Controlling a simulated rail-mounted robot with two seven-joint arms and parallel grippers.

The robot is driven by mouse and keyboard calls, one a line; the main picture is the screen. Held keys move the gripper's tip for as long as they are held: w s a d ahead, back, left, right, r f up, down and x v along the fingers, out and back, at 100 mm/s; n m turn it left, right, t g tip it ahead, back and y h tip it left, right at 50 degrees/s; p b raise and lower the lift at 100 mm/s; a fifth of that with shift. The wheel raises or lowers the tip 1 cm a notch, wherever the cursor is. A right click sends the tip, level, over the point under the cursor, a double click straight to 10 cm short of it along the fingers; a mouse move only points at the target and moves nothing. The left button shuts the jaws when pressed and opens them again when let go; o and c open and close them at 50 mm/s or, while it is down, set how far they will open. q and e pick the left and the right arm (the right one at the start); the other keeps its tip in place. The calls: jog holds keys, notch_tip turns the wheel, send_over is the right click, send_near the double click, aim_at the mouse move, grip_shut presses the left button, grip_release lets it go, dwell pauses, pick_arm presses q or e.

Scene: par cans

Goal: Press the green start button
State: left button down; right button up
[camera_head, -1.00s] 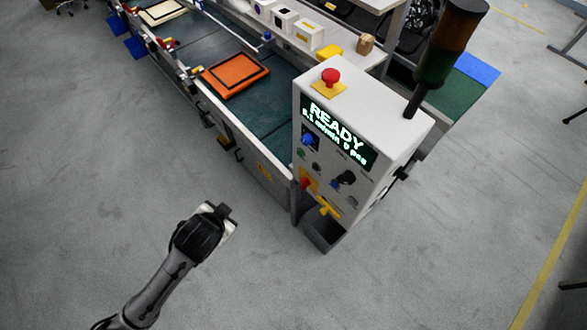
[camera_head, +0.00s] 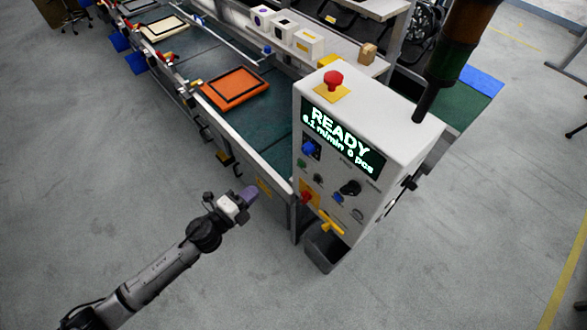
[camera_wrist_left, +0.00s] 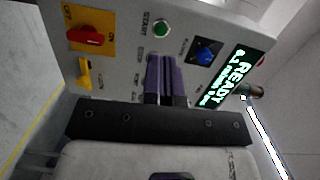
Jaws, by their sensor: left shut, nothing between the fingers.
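The green start button (camera_wrist_left: 161,28) is on the front panel of the white control box (camera_wrist_left: 120,50), beside a START label in the left wrist view. In the head view the green button (camera_head: 302,163) is small, below the blue knob. My left gripper (camera_head: 250,193) is shut and empty, to the left of the box and apart from it. In the left wrist view its purple fingers (camera_wrist_left: 161,62) point at the panel, with the button just beyond their tips. The display (camera_head: 343,137) reads READY. My right gripper is not in view.
A red mushroom button (camera_head: 333,79) is on top of the box. The panel also has a blue knob (camera_wrist_left: 205,53), a red switch (camera_wrist_left: 85,37) and a yellow lever (camera_wrist_left: 84,73). The conveyor (camera_head: 283,160) runs behind. Bare floor (camera_head: 130,190) lies left.

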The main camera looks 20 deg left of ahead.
pick_arm(q)
jog(key=shift+s+d+r+m+g+h, duration=0.15)
jog(key=shift+s+d+m+h, duration=0.1)
jog(key=shift+d+m+h, duration=0.25)
jog(key=shift+s+d+r+m+g+h, duration=0.2)
jog(key=shift+d+m+h, duration=0.2)
jog(key=shift+m+h, duration=0.15)
jog(key=p, duration=0.1)
send_near(300, 165)
jog(key=x, duration=0.5)
jog(key=shift+w+d, duration=0.2)
jog(key=shift+w, duration=0.1)
jog(key=shift+x, duration=0.9)
